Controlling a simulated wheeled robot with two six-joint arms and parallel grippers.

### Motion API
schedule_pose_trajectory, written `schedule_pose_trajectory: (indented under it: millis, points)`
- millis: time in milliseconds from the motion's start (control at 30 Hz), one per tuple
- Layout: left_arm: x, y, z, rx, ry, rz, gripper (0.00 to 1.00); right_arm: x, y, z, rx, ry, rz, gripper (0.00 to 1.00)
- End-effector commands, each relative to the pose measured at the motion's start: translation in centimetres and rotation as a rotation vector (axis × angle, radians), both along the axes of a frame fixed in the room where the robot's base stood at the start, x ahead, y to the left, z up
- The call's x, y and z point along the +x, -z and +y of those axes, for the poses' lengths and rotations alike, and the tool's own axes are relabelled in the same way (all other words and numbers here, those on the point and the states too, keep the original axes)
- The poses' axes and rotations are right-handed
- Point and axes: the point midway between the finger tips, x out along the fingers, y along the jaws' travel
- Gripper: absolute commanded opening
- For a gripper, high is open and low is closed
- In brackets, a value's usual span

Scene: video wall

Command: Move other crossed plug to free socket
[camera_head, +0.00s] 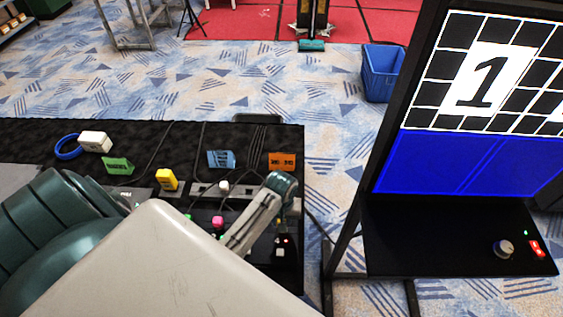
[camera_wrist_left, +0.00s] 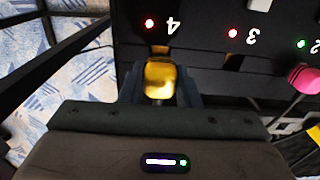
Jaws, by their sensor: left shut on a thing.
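My left gripper (camera_wrist_left: 160,82) is shut on a yellow plug (camera_wrist_left: 160,78), just in front of the black socket panel (camera_wrist_left: 200,28) near the number 4. Whether the plug touches the socket there, I cannot tell. The lights by 4 (camera_wrist_left: 149,23) and 3 (camera_wrist_left: 232,33) are red; the light by 2 (camera_wrist_left: 301,43) is green. A pink plug (camera_wrist_left: 303,79) with a cable is at the right, near 2; it also shows in the head view (camera_head: 217,221). In the head view my left gripper (camera_head: 270,197) reaches over the panel, and the held plug is hidden. My right gripper is not in view.
On the black table stand a yellow block (camera_head: 166,180), a green card (camera_head: 118,165), a blue card (camera_head: 221,159), an orange card (camera_head: 282,161) and a white box (camera_head: 95,142) with a blue cable. A screen (camera_head: 480,100) showing 1 stands right, above a control shelf (camera_head: 440,235).

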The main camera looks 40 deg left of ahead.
Motion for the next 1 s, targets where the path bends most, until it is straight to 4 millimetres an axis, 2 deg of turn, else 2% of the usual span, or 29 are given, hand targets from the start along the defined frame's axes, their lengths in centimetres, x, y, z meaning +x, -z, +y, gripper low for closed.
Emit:
schedule_pose_trajectory:
  millis: [433,1000]
  points:
    - [0.0,0.5,0.0,-0.001,0.0,0.001,0.07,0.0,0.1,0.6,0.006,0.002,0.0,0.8]
    - [0.0,1.6,0.0,-0.001,0.0,0.001,0.07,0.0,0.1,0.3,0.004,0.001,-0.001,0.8]
